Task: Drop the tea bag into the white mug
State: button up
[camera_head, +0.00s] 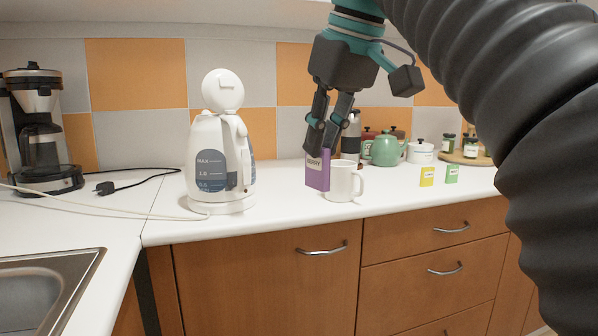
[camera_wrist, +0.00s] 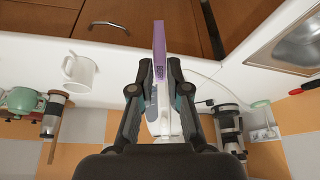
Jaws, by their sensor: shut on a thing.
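A purple tea bag packet (camera_head: 317,172) with "BERRY" lettering hangs from my gripper (camera_head: 322,146). My gripper is shut on its upper part. The packet also shows edge-on between the fingers in the wrist view (camera_wrist: 159,52). The white mug (camera_head: 342,184) stands upright on the counter, just right of the packet in the head view. The packet overlaps the mug's left edge in that view; whether they touch I cannot tell. In the wrist view the mug (camera_wrist: 80,73) is left of my gripper, clear of the packet.
A white kettle (camera_head: 206,150) stands left of the mug. Yellow (camera_head: 427,177) and green (camera_head: 452,174) packets lie to the right. A green teapot (camera_head: 384,151) and jars stand behind. A sink (camera_head: 45,290) is at lower left. The counter between kettle and mug is clear.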

aim_at(339, 196)
jog(key=z, duration=0.85)
jog(key=k, duration=0.1)
jog(key=u, duration=1.1)
jog(key=i, duration=1.1)
jog(key=z, duration=0.75)
